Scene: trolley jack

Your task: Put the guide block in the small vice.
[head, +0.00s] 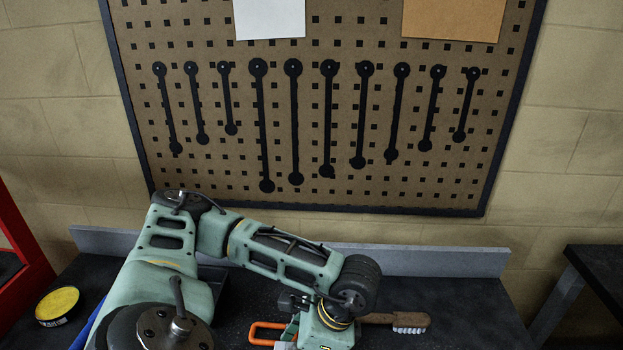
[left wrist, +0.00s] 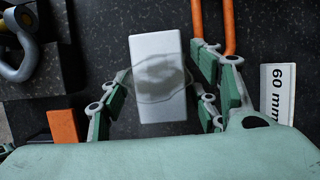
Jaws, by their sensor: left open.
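A pale grey block with a dark smudged patch, which looks like the guide block (left wrist: 160,55), is in the middle of the left wrist view. My left gripper (left wrist: 158,88) is open, with one green finger on each side of the block's lower half. A gap shows on the left; I cannot tell whether the right finger touches it. In the head view the block is hidden behind my left arm's wrist. I cannot identify the small vice for certain in either view. My right gripper is not in view.
Orange bars (left wrist: 228,25) and a "60 mm" label (left wrist: 279,92) lie right of the block. A grey shackle (left wrist: 20,50) and an orange block (left wrist: 65,127) are left. A brush (head: 408,321) and a yellow tin (head: 57,305) are on the dark bench. A pegboard (head: 400,190) stands behind.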

